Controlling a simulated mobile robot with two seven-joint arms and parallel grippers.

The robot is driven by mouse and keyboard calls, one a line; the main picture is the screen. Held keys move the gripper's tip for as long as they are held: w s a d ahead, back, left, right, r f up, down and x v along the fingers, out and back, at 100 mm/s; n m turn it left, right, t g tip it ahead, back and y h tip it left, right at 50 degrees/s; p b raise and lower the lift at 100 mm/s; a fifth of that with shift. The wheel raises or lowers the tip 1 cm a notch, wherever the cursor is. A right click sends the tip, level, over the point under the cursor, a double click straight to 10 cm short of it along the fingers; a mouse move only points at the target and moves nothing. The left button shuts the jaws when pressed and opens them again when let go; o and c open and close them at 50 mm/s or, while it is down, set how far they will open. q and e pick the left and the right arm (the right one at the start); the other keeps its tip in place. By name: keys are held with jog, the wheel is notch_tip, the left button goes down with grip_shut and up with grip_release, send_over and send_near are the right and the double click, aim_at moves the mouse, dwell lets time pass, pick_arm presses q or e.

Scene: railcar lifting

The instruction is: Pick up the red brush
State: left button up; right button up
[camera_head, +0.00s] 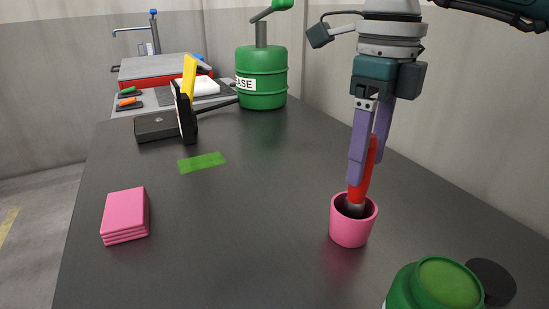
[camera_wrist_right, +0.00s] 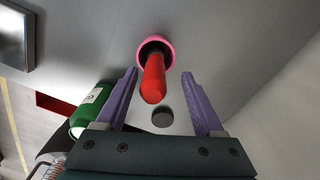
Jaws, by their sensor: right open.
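The red brush (camera_head: 368,178) stands in a pink cup (camera_head: 350,229) on the dark table, its red handle pointing up and its lower end inside the cup. My right gripper (camera_head: 364,180) is above the cup, fingers pointing down, with the handle at the fingertips. In the right wrist view the red brush (camera_wrist_right: 154,80) lies between the two purple fingers of my open right gripper (camera_wrist_right: 165,80), with a gap on either side. The pink cup (camera_wrist_right: 166,42) shows beyond it. My left gripper is not in view.
A green jar (camera_head: 435,285) and a black disc (camera_head: 491,281) are at the front right. A pink stack of pads (camera_head: 125,215) lies at the left. A green grease drum (camera_head: 262,80) stands at the back. The middle of the table (camera_head: 235,220) is clear.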

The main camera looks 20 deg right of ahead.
aim_at(359, 188)
jog(key=f, duration=0.4)
jog(key=shift+s+a, duration=0.15)
jog(key=shift+a, duration=0.25)
jog(key=shift+f, duration=0.55)
grip_shut()
